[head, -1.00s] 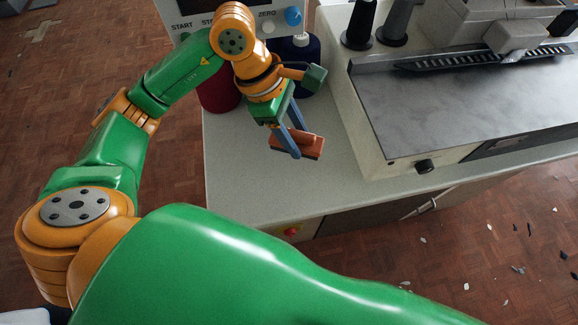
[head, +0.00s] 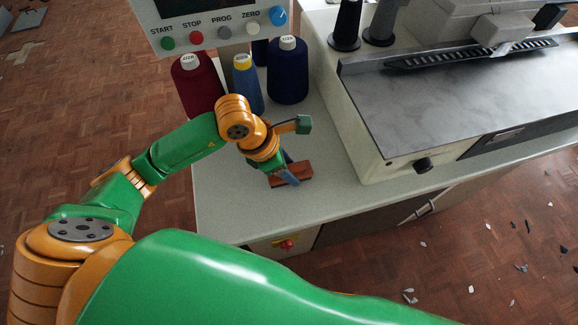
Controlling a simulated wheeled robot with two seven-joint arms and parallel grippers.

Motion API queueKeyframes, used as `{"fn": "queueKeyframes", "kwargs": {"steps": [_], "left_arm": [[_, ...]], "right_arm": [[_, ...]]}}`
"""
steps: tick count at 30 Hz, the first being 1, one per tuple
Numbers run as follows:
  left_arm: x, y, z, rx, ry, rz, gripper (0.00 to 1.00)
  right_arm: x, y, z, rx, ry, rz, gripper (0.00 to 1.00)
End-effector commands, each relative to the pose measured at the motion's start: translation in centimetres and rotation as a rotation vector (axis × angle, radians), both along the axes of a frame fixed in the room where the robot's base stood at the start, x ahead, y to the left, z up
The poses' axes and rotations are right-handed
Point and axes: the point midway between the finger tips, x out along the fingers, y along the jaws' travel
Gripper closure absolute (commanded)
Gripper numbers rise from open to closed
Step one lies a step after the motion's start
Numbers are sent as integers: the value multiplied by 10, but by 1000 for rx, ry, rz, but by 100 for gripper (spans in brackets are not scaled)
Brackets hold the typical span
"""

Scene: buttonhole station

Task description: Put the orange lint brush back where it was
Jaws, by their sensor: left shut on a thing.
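The orange lint brush (head: 298,170) is a small orange-brown block low over the worktop, near its front part. My left gripper (head: 289,178) is shut on it, with the blue-grey fingers around it. I cannot tell whether the brush touches the worktop or hangs just above it. Part of the brush is hidden behind the fingers. My right gripper is not in view; a large green arm link of mine fills the bottom of the head view.
The grey worktop (head: 222,215) is clear around the brush. Behind stand a dark red thread cone (head: 199,88), a blue cone (head: 247,88) and a navy cone (head: 288,80) under a control panel (head: 205,25). The sewing machine (head: 440,100) stands at the right.

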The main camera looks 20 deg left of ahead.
Motion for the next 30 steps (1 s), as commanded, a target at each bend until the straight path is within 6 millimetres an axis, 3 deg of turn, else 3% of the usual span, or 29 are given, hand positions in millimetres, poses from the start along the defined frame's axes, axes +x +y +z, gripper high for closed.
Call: {"fn": "queueKeyframes", "kwargs": {"steps": [2, 3, 6, 17, 24, 30], "left_arm": [[0, 0, -3, 0, 0, 0, 100], [0, 0, -2, 0, 0, 0, 45], [0, 0, -2, 0, 0, 0, 21], [-1, 2, 7, 0, -1, 0, 21], [-14, 23, 68, 2, -8, 1, 21], [-23, 36, 105, 1, -2, 2, 21]], "right_arm": [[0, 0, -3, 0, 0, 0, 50], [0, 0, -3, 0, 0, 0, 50], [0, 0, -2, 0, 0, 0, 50], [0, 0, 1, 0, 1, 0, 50], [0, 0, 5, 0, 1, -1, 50], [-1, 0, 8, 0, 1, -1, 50]]}}
